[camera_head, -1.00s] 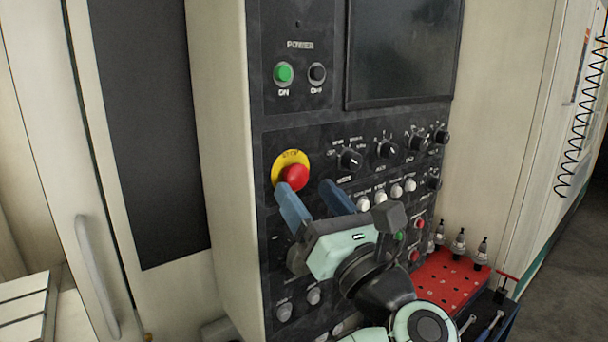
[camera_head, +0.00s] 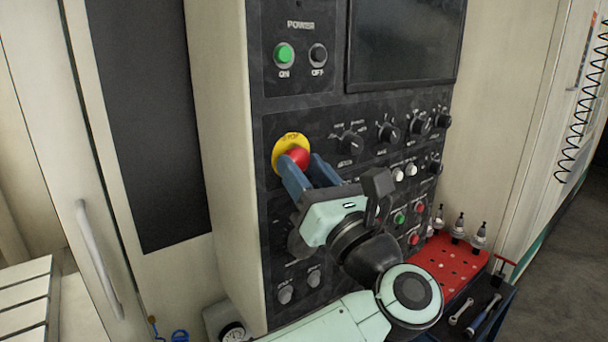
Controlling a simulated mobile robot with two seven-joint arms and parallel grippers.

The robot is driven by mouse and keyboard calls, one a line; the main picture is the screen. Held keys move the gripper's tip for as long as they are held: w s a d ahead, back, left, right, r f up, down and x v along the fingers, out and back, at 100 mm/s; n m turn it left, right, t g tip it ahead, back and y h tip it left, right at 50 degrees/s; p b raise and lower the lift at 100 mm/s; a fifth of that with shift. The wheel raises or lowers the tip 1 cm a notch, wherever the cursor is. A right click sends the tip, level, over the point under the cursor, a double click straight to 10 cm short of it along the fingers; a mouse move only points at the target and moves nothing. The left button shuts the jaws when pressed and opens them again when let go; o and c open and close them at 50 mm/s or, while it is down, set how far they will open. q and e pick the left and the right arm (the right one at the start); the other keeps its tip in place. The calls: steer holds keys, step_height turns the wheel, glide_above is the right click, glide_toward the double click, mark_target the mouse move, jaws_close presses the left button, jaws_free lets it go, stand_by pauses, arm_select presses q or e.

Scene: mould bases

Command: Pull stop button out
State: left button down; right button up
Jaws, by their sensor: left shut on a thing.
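The stop button (camera_head: 299,157) is a red mushroom head in front of a yellow ring marked STOP (camera_head: 290,141), on the black control panel in the head view. My left gripper (camera_head: 307,169) reaches up to it from below right. Its two blue fingers are closed on the red head, one at the lower left and one at the right. The fingers hide the lower part of the button. My right gripper is not in the head view.
Above are a green ON button (camera_head: 284,54), a black OFF button (camera_head: 318,54) and a dark screen (camera_head: 402,40). Knobs (camera_head: 389,132) lie to the right. A red tool tray (camera_head: 447,268) with several tool holders stands at the lower right.

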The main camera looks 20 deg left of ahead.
arm_select(q)
steer(key=shift+s+d+f, duration=0.2)
steer(key=shift+d+f, duration=0.05)
steer(key=shift+d, duration=0.1)
steer(key=shift+s+d+r, duration=0.1)
steer(key=shift+s+r, duration=0.05)
steer(key=shift+r, duration=0.05)
steer(key=c, duration=1)
jaws_free()
steer(key=shift+c, duration=0.2)
steer(key=o, duration=0.4)
steer(key=shift+s, duration=0.1)
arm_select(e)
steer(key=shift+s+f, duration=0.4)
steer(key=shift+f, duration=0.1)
arm_select(q)
steer(key=shift+o, duration=0.2)
